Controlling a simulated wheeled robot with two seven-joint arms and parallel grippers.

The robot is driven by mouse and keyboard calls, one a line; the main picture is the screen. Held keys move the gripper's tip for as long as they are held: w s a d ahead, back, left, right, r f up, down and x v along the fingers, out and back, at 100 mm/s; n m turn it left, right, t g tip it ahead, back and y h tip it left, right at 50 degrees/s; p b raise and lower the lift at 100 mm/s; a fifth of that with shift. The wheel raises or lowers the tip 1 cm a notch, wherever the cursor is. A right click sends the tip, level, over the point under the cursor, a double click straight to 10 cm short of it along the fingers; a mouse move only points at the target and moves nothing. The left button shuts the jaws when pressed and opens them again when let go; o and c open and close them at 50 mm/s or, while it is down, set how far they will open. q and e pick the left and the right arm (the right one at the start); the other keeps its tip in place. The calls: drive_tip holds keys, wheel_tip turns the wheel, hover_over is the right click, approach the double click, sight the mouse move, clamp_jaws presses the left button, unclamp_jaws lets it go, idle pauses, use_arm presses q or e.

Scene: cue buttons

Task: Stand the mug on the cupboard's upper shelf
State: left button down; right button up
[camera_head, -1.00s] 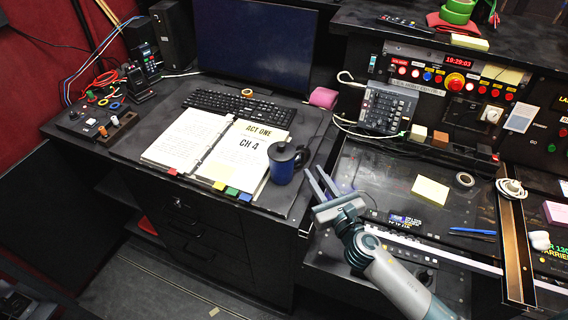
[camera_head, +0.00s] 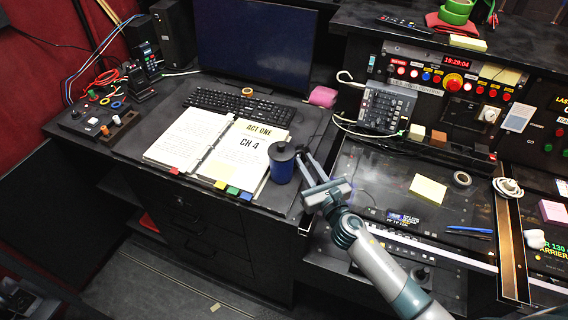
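The blue mug (camera_head: 282,164) with a dark top stands upright on the desk, at the right edge of the open script binder. My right gripper (camera_head: 305,156) is at the mug's right side, its two fingers apart and pointing away from me toward the desk. The fingertips are where the handle showed before. The handle is now hidden or hard to make out, and I cannot tell whether the fingers are around it or touching it. I cannot make out the cupboard's upper shelf in this view. My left gripper is not in view.
The open binder (camera_head: 190,136), keyboard (camera_head: 240,105) and monitor (camera_head: 258,45) are left of and behind the mug. A control panel (camera_head: 440,85) with buttons and a grey keypad unit (camera_head: 385,107) stand to the right. A yellow note pad (camera_head: 428,190) lies right of my gripper.

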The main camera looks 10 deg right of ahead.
clamp_jaws()
drive_tip(key=shift+r, duration=0.1)
idle(0.4)
drive_tip(key=shift+r, duration=0.95)
drive_tip(key=s+d+r+b, duration=0.1)
drive_tip(key=s+d+r, duration=0.6)
drive_tip(key=s+r, duration=0.2)
drive_tip(key=shift+s+b, duration=0.2)
drive_tip(key=shift+b, duration=0.15)
